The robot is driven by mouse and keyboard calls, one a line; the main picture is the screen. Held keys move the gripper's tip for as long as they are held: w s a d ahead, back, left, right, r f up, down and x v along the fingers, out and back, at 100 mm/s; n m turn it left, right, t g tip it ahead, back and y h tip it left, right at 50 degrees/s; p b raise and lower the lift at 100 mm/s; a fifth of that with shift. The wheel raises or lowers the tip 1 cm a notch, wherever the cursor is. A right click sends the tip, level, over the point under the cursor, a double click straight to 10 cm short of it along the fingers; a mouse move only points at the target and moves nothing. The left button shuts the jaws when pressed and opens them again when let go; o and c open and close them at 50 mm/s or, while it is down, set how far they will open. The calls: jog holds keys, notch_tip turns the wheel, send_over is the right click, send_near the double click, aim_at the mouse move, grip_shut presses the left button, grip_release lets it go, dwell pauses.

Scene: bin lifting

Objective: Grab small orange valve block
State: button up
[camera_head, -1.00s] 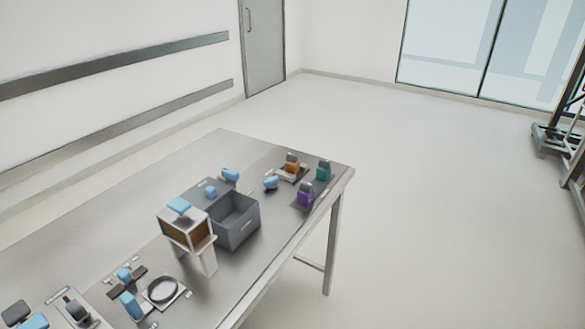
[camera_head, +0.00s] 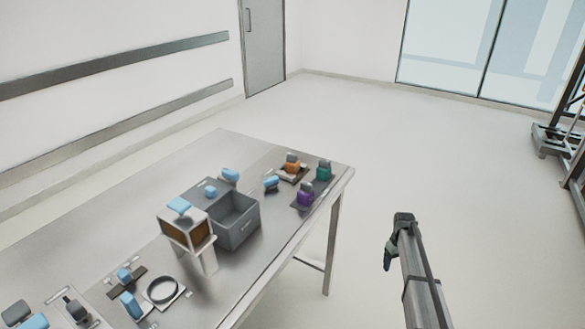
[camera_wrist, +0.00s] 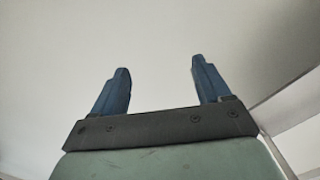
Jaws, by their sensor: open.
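My gripper (camera_head: 387,262) is in the air to the right of the table's edge, well apart from the block. In the wrist view my gripper (camera_wrist: 158,80) has its two blue fingers spread wide with nothing between them. The wrist view shows only a pale plain surface beyond the fingers, and the block is not in it.
A green block (camera_head: 323,171) and a purple block (camera_head: 306,196) stand close to the orange one. A light blue piece (camera_head: 270,183) lies to its left. A grey open bin (camera_head: 236,222) and a box on a stand (camera_head: 186,232) are nearer.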

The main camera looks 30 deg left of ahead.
jog(key=w+a+r+n+t, duration=0.1)
jog(key=w+a+r, duration=0.55)
jog(key=r, duration=0.35)
jog(key=w+a+r+n+t+y, duration=0.1)
jog(key=w+a+r+n, duration=0.1)
jog(key=w+a+r, duration=0.5)
jog(key=w+a+r+n+t, duration=0.1)
jog(key=w+a+r, duration=0.3)
jog(key=a+r, duration=0.7)
notch_tip(320, 180, up, 17)
jog(key=n+g, duration=0.3)
jog(key=n, duration=0.2)
send_over(293, 154)
notch_tip(293, 154, down, 13)
jog(key=shift+s+f, duration=0.15)
jog(key=shift+c, duration=0.2)
jog(key=c, duration=1.2)
